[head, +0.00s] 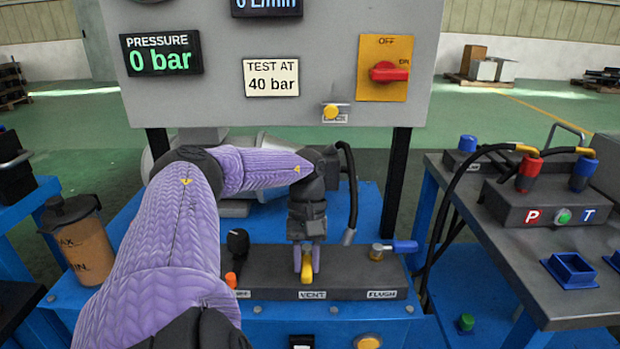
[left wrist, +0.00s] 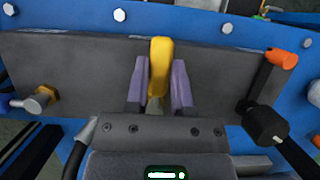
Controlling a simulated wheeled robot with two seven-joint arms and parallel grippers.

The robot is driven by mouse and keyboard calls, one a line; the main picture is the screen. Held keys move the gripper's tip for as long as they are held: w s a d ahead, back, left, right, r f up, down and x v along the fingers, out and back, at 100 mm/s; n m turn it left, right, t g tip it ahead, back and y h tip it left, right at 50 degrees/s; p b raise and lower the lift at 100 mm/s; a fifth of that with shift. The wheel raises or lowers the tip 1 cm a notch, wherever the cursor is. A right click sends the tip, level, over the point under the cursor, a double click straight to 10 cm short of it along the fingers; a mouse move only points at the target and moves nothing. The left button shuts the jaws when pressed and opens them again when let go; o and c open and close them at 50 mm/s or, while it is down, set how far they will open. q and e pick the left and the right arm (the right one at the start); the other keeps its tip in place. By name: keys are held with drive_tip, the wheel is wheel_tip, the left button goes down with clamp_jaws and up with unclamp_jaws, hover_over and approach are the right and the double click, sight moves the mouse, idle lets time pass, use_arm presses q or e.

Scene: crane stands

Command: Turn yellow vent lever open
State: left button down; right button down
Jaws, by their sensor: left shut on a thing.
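The yellow vent lever (head: 307,269) stands on the dark valve block (head: 345,268), above the label VENT (head: 312,295). In the left wrist view the lever (left wrist: 160,62) shows between the two purple fingers. My left gripper (head: 307,262) comes down from above and is shut on the lever, one finger on each side. The fingers also show in the left wrist view (left wrist: 159,92). The lever's lower end is partly hidden by the gripper. My right gripper is not in view.
A blue-handled flush valve (head: 404,246) sits right of the lever. An orange-tipped black lever (head: 231,279) is at the block's left end. Behind stands a grey panel with a pressure display (head: 161,54) reading 0 bar and a red switch (head: 389,72). A side table (head: 540,300) is at right.

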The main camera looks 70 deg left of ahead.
use_arm(q)
drive_tip(key=shift+c, duration=2.4)
unclamp_jaws()
drive_tip(key=v, duration=0.6)
drive_tip(key=shift+a+r+p, duration=0.1)
drive_tip(key=shift+p, duration=0.25)
drive_tip(key=shift+w+a+r, duration=0.1)
drive_tip(key=shift+a+r, duration=0.15)
drive_tip(key=shift+r, duration=0.3)
